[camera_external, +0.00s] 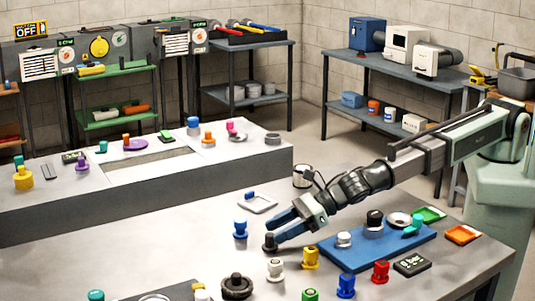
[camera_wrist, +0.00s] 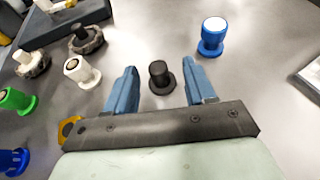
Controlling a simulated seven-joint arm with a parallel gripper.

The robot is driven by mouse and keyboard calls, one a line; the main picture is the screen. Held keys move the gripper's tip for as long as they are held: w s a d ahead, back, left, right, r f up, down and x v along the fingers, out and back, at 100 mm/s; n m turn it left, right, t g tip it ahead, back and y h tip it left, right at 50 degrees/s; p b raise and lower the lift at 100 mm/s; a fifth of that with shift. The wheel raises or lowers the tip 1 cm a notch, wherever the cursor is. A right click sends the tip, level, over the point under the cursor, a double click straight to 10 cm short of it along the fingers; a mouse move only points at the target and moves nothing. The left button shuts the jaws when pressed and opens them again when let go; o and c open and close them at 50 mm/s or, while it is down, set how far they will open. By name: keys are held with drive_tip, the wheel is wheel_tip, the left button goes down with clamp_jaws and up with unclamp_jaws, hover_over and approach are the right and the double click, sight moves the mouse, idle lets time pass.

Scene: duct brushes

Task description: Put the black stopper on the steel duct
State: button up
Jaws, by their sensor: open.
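A small black stopper (camera_external: 270,243) with a wide round foot stands upright on the grey table. My gripper (camera_external: 273,231) is open just by it. In the wrist view the black stopper (camera_wrist: 161,78) shows between the two blue fingers, with a gap on each side. A steel cylinder (camera_external: 303,180) with a dark open top stands behind my gripper; I cannot tell whether it is the steel duct. A black-topped piece (camera_external: 374,220) with a pale metallic lower part stands on the blue mat (camera_external: 350,259).
A blue stopper (camera_external: 240,229) stands close by on the left. White (camera_external: 276,269), yellow (camera_external: 311,258), blue and red stoppers stand in front. The mat also holds a white stopper (camera_external: 344,239) and a steel dish (camera_external: 398,219).

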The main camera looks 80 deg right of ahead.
sight(263, 247)
drive_tip(key=shift+x, duration=2.6)
drive_tip(key=shift+s+f, duration=0.2)
clamp_jaws()
